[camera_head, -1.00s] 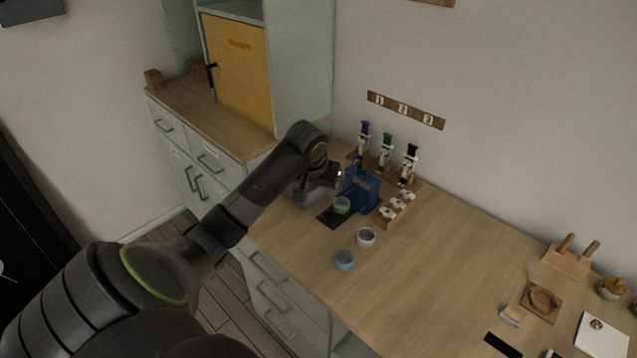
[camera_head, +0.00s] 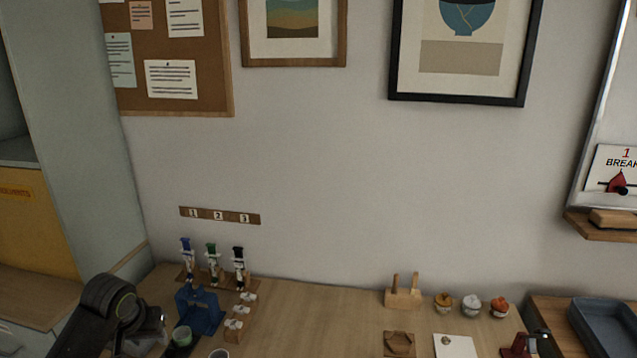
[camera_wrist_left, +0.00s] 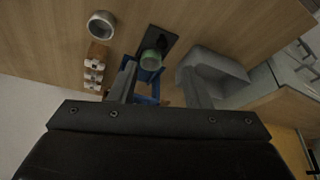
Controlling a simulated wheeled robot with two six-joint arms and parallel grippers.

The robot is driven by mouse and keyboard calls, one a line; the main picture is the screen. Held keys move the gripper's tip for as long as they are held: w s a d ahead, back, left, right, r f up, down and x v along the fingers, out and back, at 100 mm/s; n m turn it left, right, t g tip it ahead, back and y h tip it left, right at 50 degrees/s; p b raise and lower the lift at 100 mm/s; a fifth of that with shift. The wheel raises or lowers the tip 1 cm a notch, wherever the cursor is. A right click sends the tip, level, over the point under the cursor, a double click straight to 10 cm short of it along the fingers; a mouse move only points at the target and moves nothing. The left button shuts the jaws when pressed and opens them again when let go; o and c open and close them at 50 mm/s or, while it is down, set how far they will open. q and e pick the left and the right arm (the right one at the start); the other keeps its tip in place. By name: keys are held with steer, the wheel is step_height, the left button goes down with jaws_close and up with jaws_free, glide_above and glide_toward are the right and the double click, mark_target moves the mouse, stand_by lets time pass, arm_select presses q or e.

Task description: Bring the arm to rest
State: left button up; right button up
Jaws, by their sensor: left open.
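My left arm comes in at the lower left of the head view, bent over the counter. Its left gripper (camera_wrist_left: 160,88) shows in the left wrist view with two fingers apart and nothing held. Beyond the fingers are the blue stand (camera_wrist_left: 155,82) and a green cup (camera_wrist_left: 151,60) on a dark pad. My right gripper is not in view.
Syringe-like tubes (camera_head: 212,262) stand behind the blue stand, with small wooden blocks (camera_head: 238,322) beside it. A grey container (camera_wrist_left: 215,72) is near one finger. The mid counter (camera_head: 320,315) is clear. A blue-grey tray (camera_head: 605,330) is at far right.

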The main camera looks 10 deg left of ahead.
arm_select(q)
steer(key=s+d+f+m, duration=0.1)
steer(key=s+d+f, duration=0.3)
steer(key=s+f, duration=0.3)
steer(key=s+d+f+m, duration=0.1)
steer(key=s+d+f, duration=0.35)
steer(key=s, duration=0.45)
steer(key=s+d, duration=0.2)
steer(key=s, duration=1.3)
step_height(320, 180, down, 25)
steer(key=a+g, duration=0.2)
steer(key=s+d+f+g, duration=0.1)
steer(key=s+f, duration=1.3)
steer(key=f, duration=0.1)
steer(key=shift+s+d+f+m, duration=0.2)
steer(key=shift+d+m, duration=0.1)
steer(key=shift+d, duration=0.05)
